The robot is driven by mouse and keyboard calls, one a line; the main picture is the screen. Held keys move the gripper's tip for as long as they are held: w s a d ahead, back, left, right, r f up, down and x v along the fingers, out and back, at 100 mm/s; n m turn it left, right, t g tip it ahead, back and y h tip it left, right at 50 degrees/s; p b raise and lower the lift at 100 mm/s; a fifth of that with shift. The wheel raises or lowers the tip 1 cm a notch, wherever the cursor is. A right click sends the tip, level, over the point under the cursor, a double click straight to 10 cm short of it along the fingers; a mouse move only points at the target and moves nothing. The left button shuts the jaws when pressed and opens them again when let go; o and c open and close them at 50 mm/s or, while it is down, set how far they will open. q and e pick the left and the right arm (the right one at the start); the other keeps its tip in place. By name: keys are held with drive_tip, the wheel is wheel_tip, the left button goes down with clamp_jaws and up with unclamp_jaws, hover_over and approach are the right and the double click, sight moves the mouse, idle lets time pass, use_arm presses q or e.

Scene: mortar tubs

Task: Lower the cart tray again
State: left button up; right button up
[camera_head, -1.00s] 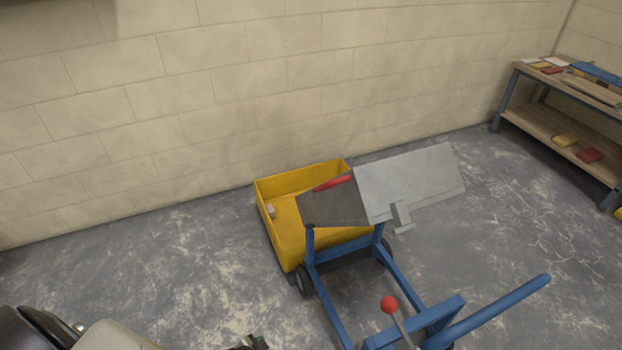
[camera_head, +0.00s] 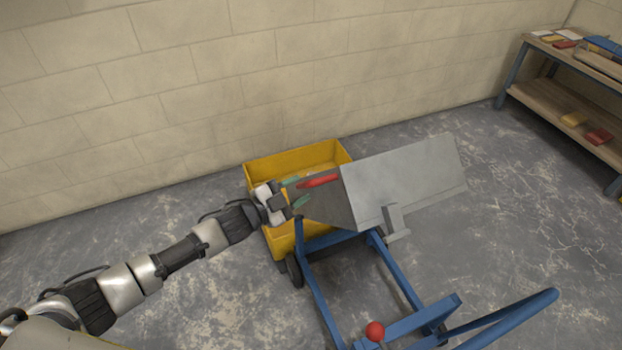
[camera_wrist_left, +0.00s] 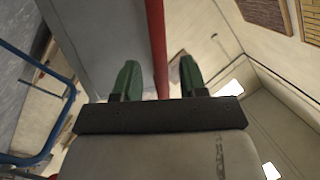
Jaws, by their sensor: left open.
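The cart's grey tray (camera_head: 402,182) is tipped up on the blue cart frame (camera_head: 319,285), over the yellow tub. A red bar (camera_head: 318,181) runs along the tray's raised side; it also shows in the left wrist view (camera_wrist_left: 157,45). My left gripper (camera_head: 299,191) is open at the near end of this bar. In the left wrist view its green fingertips stand on either side of the bar, apart from each other. Whether they touch it, I cannot tell. A lever with a red ball (camera_head: 375,331) stands at the cart's handle end. My right gripper is not in view.
A wooden shelf bench (camera_head: 560,112) with several coloured blocks is at the right. The floor left and right of the cart is clear.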

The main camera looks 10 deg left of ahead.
use_arm(q)
drive_tip(key=x, duration=0.5)
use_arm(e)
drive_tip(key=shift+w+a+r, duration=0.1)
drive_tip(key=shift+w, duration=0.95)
use_arm(q)
drive_tip(key=shift+a, duration=0.1)
clamp_jaws()
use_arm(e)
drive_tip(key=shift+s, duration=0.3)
